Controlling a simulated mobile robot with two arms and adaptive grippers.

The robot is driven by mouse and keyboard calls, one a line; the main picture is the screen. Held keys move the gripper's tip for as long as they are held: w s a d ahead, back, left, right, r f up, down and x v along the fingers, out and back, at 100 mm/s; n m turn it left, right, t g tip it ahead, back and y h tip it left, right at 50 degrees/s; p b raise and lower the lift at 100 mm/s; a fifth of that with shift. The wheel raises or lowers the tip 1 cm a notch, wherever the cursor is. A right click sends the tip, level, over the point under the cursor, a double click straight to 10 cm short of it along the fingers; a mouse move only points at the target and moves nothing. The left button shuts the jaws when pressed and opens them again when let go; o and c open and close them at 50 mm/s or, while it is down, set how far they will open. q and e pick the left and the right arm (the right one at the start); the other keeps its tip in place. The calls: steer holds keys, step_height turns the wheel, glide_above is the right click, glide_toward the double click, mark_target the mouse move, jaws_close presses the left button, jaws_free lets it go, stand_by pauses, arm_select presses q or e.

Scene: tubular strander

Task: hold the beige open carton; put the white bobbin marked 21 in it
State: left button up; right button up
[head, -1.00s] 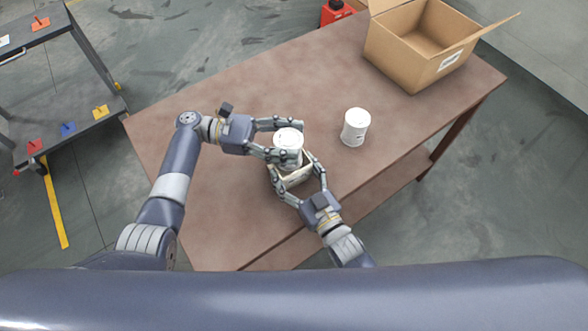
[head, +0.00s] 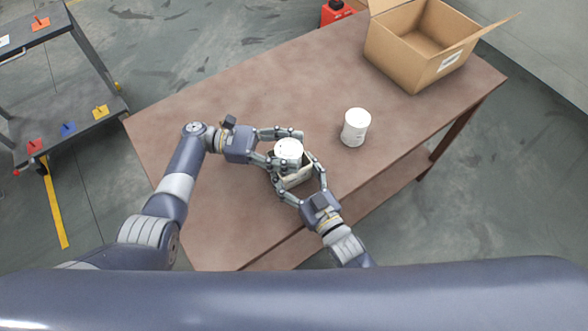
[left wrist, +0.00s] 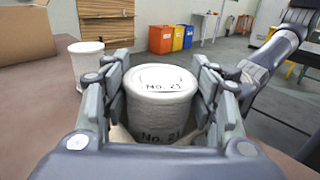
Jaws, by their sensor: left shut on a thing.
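The white bobbin marked 21 (head: 288,149) stands upright between the fingers of my left gripper (head: 287,147), which is shut on it. In the left wrist view the bobbin (left wrist: 160,105) shows "No. 21" on its top and side. The small beige open carton (head: 296,180) is on the table under the bobbin. The bobbin's lower part is hidden by the carton and fingers, and it appears to be inside the opening. My right gripper (head: 295,170) has its fingers on two sides of the carton and holds it.
A second white bobbin (head: 355,127) stands on the brown table (head: 220,110) to the right. A large open cardboard box (head: 412,60) is at the far right of the table. A cart (head: 75,125) stands off to the left. The table's left part is clear.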

arm_select(q)
steer(key=shift+f, duration=0.35)
steer(key=o, duration=1.2)
steer(key=shift+a, duration=0.1)
steer(key=a, duration=0.4)
steer(key=w+a, duration=0.1)
steer(key=a, duration=0.2)
steer(key=w+a, duration=0.1)
steer(key=a, duration=0.3)
steer(key=shift+w+a, duration=0.15)
steer(key=shift+a, duration=0.15)
arm_select(e)
steer(key=o, duration=1.1)
